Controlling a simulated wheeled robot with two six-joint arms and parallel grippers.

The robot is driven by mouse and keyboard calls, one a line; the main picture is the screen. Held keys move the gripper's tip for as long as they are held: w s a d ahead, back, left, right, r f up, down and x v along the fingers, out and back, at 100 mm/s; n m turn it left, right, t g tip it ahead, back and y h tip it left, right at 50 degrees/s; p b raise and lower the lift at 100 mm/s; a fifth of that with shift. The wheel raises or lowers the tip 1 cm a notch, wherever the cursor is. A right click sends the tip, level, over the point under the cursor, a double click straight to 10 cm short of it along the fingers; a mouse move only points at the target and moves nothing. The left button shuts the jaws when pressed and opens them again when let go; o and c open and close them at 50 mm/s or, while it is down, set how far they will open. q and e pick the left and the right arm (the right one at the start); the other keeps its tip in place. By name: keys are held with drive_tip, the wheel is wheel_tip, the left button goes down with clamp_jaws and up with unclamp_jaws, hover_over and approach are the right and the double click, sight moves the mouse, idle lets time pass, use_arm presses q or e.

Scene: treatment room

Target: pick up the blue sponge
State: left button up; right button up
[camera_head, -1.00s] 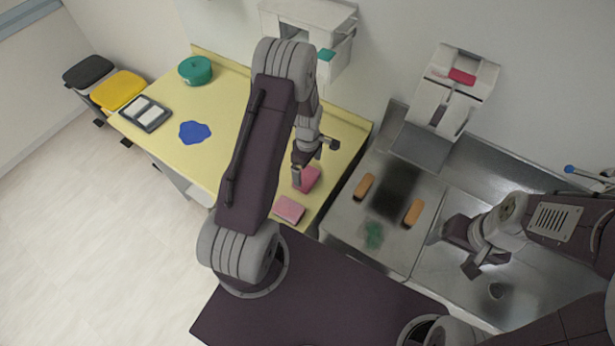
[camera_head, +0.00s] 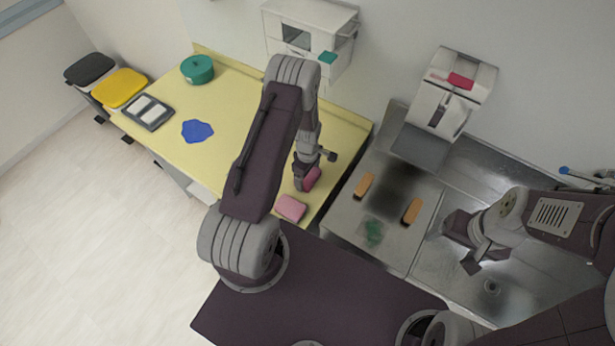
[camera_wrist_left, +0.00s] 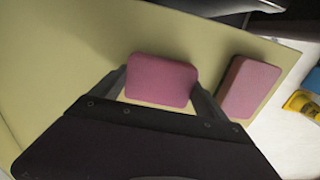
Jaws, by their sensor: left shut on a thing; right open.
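My left gripper (camera_head: 307,184) is shut on a pink sponge (camera_head: 313,179) at the right part of the yellow counter. In the left wrist view the held pink sponge (camera_wrist_left: 161,80) sits between the two fingers, over the yellow surface. A second pink sponge (camera_head: 291,208) lies just beside it, and also shows in the left wrist view (camera_wrist_left: 248,88). No blue sponge shows; the only large blue thing is a flat, irregular blue patch (camera_head: 197,131) on the counter. My right gripper (camera_head: 461,248) is open and empty over the metal sink area.
The yellow counter (camera_head: 240,110) also carries a green round container (camera_head: 197,69) and a dark tray (camera_head: 148,112) with white items. Two orange-brown blocks (camera_head: 364,186) (camera_head: 412,211) and a green crumpled thing (camera_head: 374,231) lie on the metal worktop. Dispensers hang on the wall behind.

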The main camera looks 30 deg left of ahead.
sight(309, 179)
use_arm(q)
drive_tip(key=shift+r, duration=0.1)
drive_tip(key=shift+w+r, duration=0.1)
drive_tip(key=shift+r, duration=0.2)
wheel_tip(309, 179, up, 2)
drive_tip(key=shift+r+b, duration=0.25)
drive_tip(key=shift+b, duration=0.55)
drive_tip(key=shift+s+d+r, duration=0.45)
drive_tip(key=shift+s+r, duration=0.15)
drive_tip(key=shift+r, duration=0.1)
drive_tip(key=s+d+r+b, duration=0.2)
drive_tip(key=s+d+r, duration=0.4)
drive_tip(key=s, duration=0.2)
drive_tip(key=shift+d+r, duration=0.15)
drive_tip(key=shift+d, duration=0.15)
drive_tip(key=o, duration=0.4)
drive_tip(key=c, duration=0.3)
